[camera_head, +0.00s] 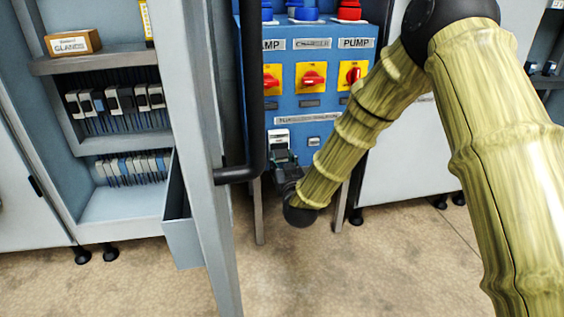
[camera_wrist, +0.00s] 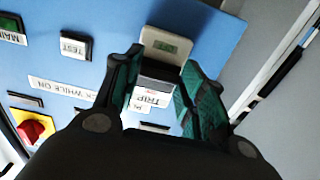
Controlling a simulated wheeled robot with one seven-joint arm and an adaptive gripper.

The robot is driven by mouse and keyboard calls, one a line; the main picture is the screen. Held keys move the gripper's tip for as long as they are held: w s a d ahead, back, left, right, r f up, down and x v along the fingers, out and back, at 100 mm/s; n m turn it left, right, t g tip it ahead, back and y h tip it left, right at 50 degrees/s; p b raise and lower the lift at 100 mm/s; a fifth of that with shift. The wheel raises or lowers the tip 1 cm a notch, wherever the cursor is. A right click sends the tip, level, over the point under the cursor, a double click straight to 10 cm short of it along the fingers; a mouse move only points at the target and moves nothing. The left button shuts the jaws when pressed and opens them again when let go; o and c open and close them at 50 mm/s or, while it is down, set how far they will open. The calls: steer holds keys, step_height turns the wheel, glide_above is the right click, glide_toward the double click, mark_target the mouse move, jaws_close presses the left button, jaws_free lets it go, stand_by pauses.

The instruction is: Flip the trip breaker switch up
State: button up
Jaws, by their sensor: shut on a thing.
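The trip breaker (camera_head: 279,136) is a pale housing low on the blue panel, with my gripper (camera_head: 284,163) against its lower part. In the wrist view the breaker (camera_wrist: 165,46) has a small greenish window, and the TRIP label (camera_wrist: 152,98) reads upside down. My gripper (camera_wrist: 160,62) has its dark green-padded fingers on either side of the breaker's dark switch (camera_wrist: 160,72), shut on it. The fingers and wrist hide part of the switch, so I cannot tell whether it is up or down.
Red rotary switches on yellow plates (camera_head: 312,77) sit above the breaker on the blue panel (camera_head: 325,106). A grey cabinet post (camera_head: 200,120) and a black bar (camera_head: 258,110) stand left of it. An open shelf cabinet (camera_head: 120,205) is farther left.

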mark_target(281, 152)
steer(key=shift+r+p, duration=0.25)
steer(key=shift+p, duration=0.55)
steer(key=g+p, duration=0.1)
steer(key=p, duration=0.2)
steer(key=shift+s+r, duration=0.1)
steer(key=shift+r, duration=0.3)
step_height(281, 152, up, 2)
steer(key=g+h+p, duration=0.1)
steer(key=g+p, duration=0.4)
steer(key=p, duration=1)
steer(key=g+p, duration=0.1)
steer(key=p, duration=0.3)
steer(key=r+g+p, duration=0.1)
steer(key=g+p, duration=0.1)
steer(key=p, duration=0.2)
steer(key=shift+w+r+h, duration=0.1)
steer(key=shift+w+h, duration=0.1)
steer(key=shift+h, duration=0.2)
steer(key=g+p, duration=0.2)
steer(key=p, duration=0.1)
steer(key=shift+w+r, duration=0.15)
steer(key=shift+w+g+p, duration=0.15)
steer(key=shift+g+p, duration=0.35)
steer(key=shift+p, duration=0.25)
steer(key=o, duration=1)
